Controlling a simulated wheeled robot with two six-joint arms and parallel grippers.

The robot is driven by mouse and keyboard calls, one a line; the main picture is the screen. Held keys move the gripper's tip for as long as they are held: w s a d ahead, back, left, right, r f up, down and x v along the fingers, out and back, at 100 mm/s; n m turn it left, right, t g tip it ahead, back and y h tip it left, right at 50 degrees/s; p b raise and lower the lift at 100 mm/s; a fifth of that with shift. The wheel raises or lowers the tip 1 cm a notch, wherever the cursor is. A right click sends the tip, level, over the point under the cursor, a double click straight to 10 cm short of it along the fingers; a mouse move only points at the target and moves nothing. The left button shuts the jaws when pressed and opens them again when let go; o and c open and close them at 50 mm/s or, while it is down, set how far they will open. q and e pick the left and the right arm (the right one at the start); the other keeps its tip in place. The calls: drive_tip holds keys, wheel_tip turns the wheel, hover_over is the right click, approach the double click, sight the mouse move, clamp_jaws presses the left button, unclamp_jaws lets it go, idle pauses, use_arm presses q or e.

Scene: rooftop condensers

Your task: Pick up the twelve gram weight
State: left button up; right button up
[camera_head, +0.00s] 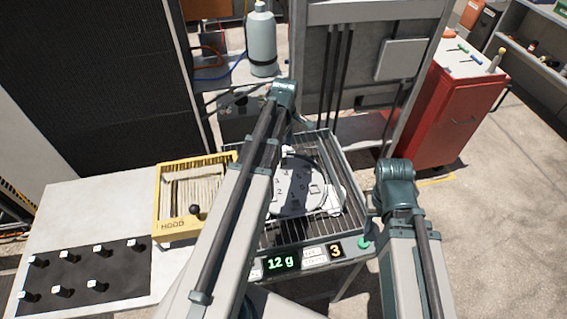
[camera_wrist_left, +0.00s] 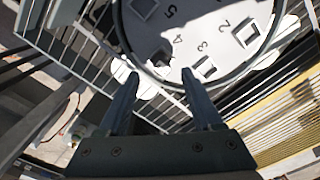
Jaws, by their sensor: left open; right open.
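A display panel (camera_head: 290,262) reading "12 g" and "3" fronts a barred stand. A round white numbered disc (camera_head: 292,190) lies in the stand, partly covered by my left arm in the head view. In the left wrist view the disc (camera_wrist_left: 195,30) shows numbers and square pockets. My left gripper (camera_wrist_left: 158,80) is open and empty, its fingertips by the near rim of the disc. White pieces lie beside the rim near the fingertips. I cannot tell which piece is the twelve gram weight. My right gripper is out of view; only its arm shows.
A black mat (camera_head: 78,292) with several white-topped pieces lies on the white table (camera_head: 105,205). A yellow HOOD frame (camera_head: 166,237) with a black knob stands left of the stand. A green button (camera_head: 363,243) is at the panel's right. A red cabinet (camera_head: 455,105) stands behind right.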

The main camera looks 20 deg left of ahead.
sight(283, 160)
use_arm(q)
drive_tip(key=shift+s+a+f+b, duration=0.1)
drive_tip(key=shift+s+f+b, duration=0.05)
drive_tip(key=shift+f+b, duration=2.5)
use_arm(e)
drive_tip(key=shift+f, duration=2.65)
drive_tip(key=shift+r, duration=0.1)
use_arm(q)
drive_tip(key=shift+r, duration=0.1)
clamp_jaws()
